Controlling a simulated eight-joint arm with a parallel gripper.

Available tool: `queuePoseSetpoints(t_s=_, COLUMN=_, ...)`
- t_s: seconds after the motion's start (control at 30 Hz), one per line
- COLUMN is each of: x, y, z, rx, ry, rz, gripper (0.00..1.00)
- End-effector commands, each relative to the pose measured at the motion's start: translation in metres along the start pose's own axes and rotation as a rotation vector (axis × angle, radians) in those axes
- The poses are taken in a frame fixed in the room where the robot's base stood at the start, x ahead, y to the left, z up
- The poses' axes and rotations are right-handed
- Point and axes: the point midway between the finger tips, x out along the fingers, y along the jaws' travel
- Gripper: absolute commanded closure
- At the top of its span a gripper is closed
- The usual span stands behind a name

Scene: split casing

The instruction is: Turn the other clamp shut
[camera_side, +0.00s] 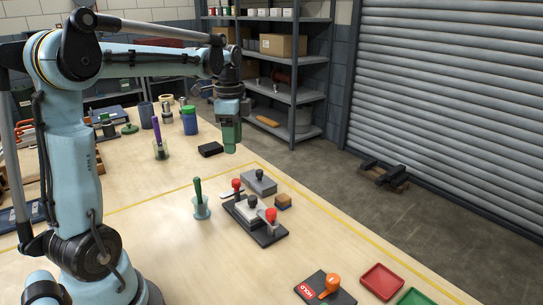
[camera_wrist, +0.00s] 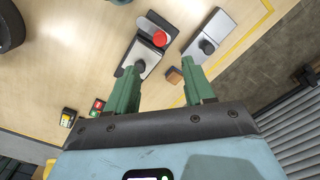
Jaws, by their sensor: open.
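In the side view a dark fixture (camera_side: 268,239) holds a pale grey casing (camera_side: 247,212) with a black knob. A clamp with a red knob (camera_side: 237,184) stands at its far left end and another red-knobbed clamp (camera_side: 271,215) at its near right end. Both have silver levers; how far each is turned is hard to tell. My gripper (camera_side: 230,149) is open, empty and well above the table, behind the fixture in this view. In the wrist view the open fingers (camera_wrist: 162,76) point toward the casing (camera_wrist: 145,56) and one red knob (camera_wrist: 160,38); the other clamp is not visible there.
A grey block with a black knob (camera_side: 262,187) and a small wooden block (camera_side: 283,202) lie beside the fixture. A green-handled tool (camera_side: 199,190) stands in a cup to the left. A HOLD plate (camera_side: 313,290), red tray (camera_side: 382,281) and green tray (camera_side: 414,298) are nearer.

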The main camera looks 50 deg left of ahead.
Motion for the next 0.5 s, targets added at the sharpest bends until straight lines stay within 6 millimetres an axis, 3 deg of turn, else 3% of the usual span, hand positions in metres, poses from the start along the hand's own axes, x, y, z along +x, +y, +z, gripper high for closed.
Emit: queuePoseSetpoints(t_s=0.5, x=0.073, y=0.0, z=-0.001, rx=-0.001, ry=0.001, rz=-0.003, gripper=0.47)
